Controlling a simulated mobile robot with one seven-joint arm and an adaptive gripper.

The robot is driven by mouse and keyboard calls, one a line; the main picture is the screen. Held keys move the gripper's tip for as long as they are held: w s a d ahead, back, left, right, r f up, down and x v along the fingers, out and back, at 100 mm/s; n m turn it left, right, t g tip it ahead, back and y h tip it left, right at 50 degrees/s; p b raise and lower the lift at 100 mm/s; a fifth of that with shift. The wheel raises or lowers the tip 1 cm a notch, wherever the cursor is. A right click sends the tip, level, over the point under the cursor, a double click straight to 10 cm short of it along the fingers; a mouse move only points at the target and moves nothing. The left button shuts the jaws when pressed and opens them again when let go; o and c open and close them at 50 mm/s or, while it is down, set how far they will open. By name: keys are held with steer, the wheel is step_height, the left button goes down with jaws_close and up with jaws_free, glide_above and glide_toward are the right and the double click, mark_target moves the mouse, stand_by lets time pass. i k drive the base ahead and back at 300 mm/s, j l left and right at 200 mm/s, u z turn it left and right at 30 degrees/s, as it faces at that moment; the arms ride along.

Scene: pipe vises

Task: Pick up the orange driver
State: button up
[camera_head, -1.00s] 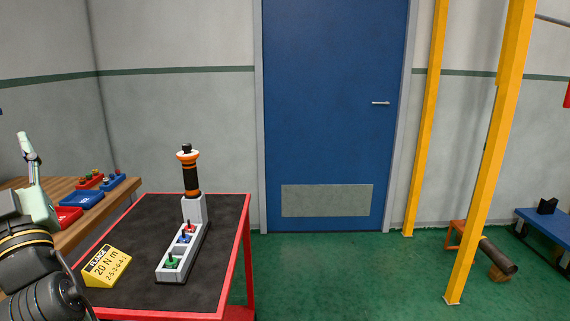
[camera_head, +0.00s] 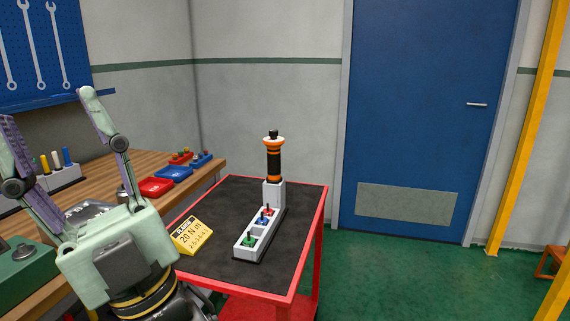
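The orange driver (camera_head: 274,160) has an orange and black body with a black top. It stands upright in the grey holder (camera_head: 273,195) at the back end of a light rack on the red cart (camera_head: 322,215). My gripper (camera_head: 45,105) is at the left of the view, pointing up. Its two fingers are spread wide with nothing between them. It is well apart from the driver, to its left and nearer the camera.
The rack (camera_head: 240,249) holds small green, blue and red pieces. A yellow "20 N m" sign (camera_head: 191,236) stands beside it. A wooden bench (camera_head: 140,164) with red and blue trays is at the left. Green floor (camera_head: 400,275) is open at the right.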

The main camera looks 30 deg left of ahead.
mark_target(273, 147)
steer(key=u, duration=0.6)
steer(key=i+l+u, duration=0.1)
steer(key=l+u, duration=0.2)
steer(key=i+l+u, duration=0.1)
steer(key=l+u, duration=0.5)
steer(key=l, duration=0.65)
steer(key=i+l+u, duration=0.15)
steer(key=l, duration=0.5)
steer(key=i+j, duration=0.25)
steer(key=i, duration=0.2)
